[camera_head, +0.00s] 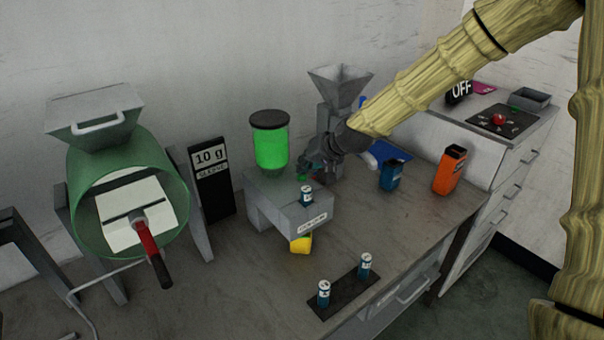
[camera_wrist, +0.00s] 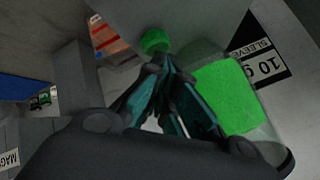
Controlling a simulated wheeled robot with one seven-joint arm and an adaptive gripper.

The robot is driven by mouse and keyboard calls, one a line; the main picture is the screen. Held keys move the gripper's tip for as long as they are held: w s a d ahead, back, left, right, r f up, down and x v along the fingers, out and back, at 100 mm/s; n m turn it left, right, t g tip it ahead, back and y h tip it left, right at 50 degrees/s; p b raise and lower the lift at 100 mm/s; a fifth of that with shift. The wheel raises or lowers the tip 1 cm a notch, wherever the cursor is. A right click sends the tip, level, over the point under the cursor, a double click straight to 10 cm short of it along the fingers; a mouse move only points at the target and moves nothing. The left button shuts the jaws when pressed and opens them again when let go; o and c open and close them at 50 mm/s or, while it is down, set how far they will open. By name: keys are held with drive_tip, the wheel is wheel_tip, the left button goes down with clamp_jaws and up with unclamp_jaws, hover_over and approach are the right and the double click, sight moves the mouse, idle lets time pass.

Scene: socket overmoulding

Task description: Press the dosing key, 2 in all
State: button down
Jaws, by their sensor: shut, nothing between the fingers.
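A grey dosing unit (camera_head: 268,200) stands on the bench with a black-lidded jar of bright green material (camera_head: 271,148) at its back. A round green key (camera_wrist: 156,40) shows at the fingertips in the wrist view. My gripper (camera_head: 308,168) is shut and empty, low over the right rear of the unit. In the wrist view, its fingertips (camera_wrist: 160,62) overlap the key's lower edge; I cannot tell whether they touch it. A black sign (camera_head: 211,175) reads "10 g SLEEVE".
A small blue-labelled jar (camera_head: 306,196) stands on the unit. Two similar jars stand on a dark mat (camera_head: 345,296) at the front. A grey hopper machine (camera_head: 340,90) is behind my gripper. Blue (camera_head: 391,176) and orange (camera_head: 449,171) containers stand right. A green drum (camera_head: 180,185) is left.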

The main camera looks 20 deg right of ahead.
idle(0.5)
drive_tip(key=shift+r+p, duration=0.7)
drive_tip(key=shift+r, duration=0.25)
drive_tip(key=shift+r+p, duration=1.7)
drive_tip(key=shift+r, duration=0.8)
